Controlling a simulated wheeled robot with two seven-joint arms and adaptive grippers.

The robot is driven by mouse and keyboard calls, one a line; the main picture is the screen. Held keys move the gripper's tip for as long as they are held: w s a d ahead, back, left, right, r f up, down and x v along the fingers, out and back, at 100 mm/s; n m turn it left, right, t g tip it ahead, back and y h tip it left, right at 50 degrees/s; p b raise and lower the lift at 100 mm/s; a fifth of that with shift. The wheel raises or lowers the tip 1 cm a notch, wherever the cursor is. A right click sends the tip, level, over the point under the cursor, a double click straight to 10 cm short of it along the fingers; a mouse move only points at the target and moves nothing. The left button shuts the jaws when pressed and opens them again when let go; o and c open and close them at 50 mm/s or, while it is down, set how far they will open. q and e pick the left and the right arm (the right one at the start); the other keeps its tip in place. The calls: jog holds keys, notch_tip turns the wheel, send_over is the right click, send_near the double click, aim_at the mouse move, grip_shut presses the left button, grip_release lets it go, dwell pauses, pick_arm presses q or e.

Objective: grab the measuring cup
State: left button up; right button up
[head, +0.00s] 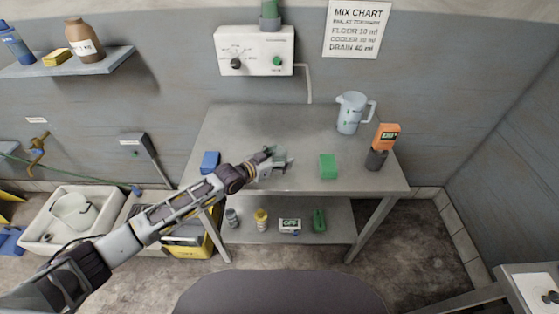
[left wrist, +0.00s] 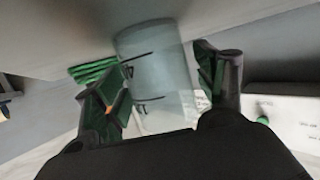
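The measuring cup is a small clear grey-green cup with dark marks. It stands at the middle of the steel table (head: 310,125) in the head view, partly hidden by my left gripper (head: 279,158). In the left wrist view the measuring cup (left wrist: 156,70) fills the space between the green-padded fingers of my left gripper (left wrist: 160,85). The fingers are spread around it, one on each side. A narrow gap shows at its right side; contact on the left side cannot be told. My right gripper is out of view.
A blue block (head: 210,162) lies left of the gripper and a green block (head: 328,166) right of it. A clear pitcher (head: 350,113) and an orange-topped device (head: 382,144) stand further right. A wall box (head: 254,52) hangs behind. Small items sit on the lower shelf (head: 258,208).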

pick_arm(q)
jog(key=c, duration=0.7)
jog(key=shift+r, duration=0.1)
jog(key=shift+r+b, duration=0.45)
jog(key=shift+r, duration=4.45)
